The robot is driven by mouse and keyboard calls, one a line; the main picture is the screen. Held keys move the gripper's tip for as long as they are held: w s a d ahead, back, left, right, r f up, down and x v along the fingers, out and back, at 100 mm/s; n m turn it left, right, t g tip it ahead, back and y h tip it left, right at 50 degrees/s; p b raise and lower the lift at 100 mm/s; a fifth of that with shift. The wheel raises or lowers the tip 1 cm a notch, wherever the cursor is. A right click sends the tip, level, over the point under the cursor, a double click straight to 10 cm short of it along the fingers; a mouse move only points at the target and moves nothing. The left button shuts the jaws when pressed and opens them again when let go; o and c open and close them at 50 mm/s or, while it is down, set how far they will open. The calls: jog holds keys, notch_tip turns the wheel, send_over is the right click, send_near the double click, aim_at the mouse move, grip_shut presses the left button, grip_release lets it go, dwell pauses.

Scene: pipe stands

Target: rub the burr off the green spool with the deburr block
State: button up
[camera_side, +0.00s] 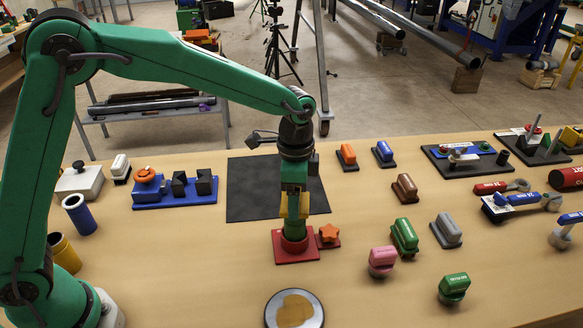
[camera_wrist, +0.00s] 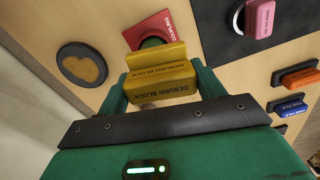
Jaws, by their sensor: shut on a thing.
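My gripper (camera_wrist: 160,92) is shut on the yellow deburr block (camera_wrist: 163,78), which has its name printed on it. The block also shows in the side view (camera_side: 294,206), pointing down below my wrist. The green spool (camera_side: 295,229) stands upright in a red stand (camera_side: 296,254) with an orange knob (camera_side: 329,232). The block is at the spool's upper part; I cannot tell whether they touch. In the wrist view the spool (camera_wrist: 152,42) is mostly hidden behind the block, and the burr cannot be made out.
A black mat (camera_side: 250,190) lies behind the stand. A round dish with a tan patch (camera_side: 294,309) lies in front. Several coloured blocks, among them a green one (camera_side: 404,236) and a pink one (camera_side: 381,260), stand to the right. A blue fixture (camera_side: 175,192) stands left.

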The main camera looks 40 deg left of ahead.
jog(key=shift+s+d, duration=0.1)
jog(key=shift+s+d, duration=0.65)
jog(key=shift+s, duration=0.25)
jog(key=shift+w+a, duration=0.1)
jog(key=shift+w+a+f, duration=0.15)
jog(key=shift+w+a, duration=0.5)
jog(key=shift+w, duration=0.25)
jog(key=shift+s+d, duration=0.35)
jog(key=shift+s, duration=0.25)
jog(key=shift+s+d, duration=0.3)
jog(key=shift+s, duration=0.25)
jog(key=shift+w+a, duration=0.1)
jog(key=shift+w, duration=0.1)
